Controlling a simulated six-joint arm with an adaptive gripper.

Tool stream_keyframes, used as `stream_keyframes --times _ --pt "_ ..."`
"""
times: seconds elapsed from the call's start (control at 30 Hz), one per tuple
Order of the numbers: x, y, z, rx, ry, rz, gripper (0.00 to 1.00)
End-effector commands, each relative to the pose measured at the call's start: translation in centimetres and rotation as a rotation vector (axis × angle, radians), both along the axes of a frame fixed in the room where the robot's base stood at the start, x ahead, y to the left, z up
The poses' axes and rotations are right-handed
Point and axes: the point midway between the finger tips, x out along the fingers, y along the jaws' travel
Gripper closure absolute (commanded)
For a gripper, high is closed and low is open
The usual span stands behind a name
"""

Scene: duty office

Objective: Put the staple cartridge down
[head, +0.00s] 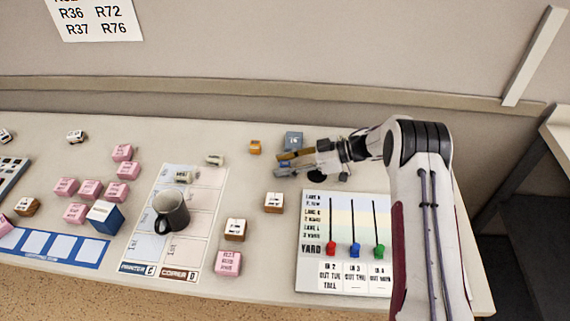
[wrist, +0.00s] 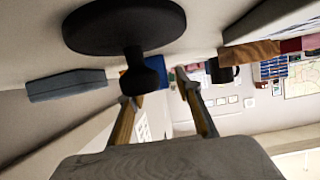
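My gripper (head: 279,164) is low over the back middle of the table, reaching in from the right. In the wrist view its two fingers (wrist: 155,92) stand apart with a gap between them, and I see nothing held there. I cannot tell for certain which object is the staple cartridge. A blue-grey box marked 16 (head: 293,141) stands just behind the fingers; a blue-grey box also shows left of them in the wrist view (wrist: 66,85). A small orange block (head: 255,147) sits left of the fingertips.
A black round-based object with a knob (wrist: 125,28) is close by in the wrist view. A yard board with coloured pegs (head: 312,230) lies in front of my arm. A dark mug (head: 172,212) stands on a printed sheet (head: 205,200). Pink blocks (head: 90,188) cluster left.

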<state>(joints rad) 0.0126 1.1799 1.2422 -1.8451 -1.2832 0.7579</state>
Motion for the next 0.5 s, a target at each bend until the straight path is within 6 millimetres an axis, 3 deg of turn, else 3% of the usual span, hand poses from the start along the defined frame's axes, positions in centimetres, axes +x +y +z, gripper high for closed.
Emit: stream_keyframes --times 0.27,0.5 --pt "0.1 -1.9 0.9 0.000 -0.001 -0.003 0.66" --pt "0.1 -5.1 2.3 0.000 -0.002 -0.003 0.66"
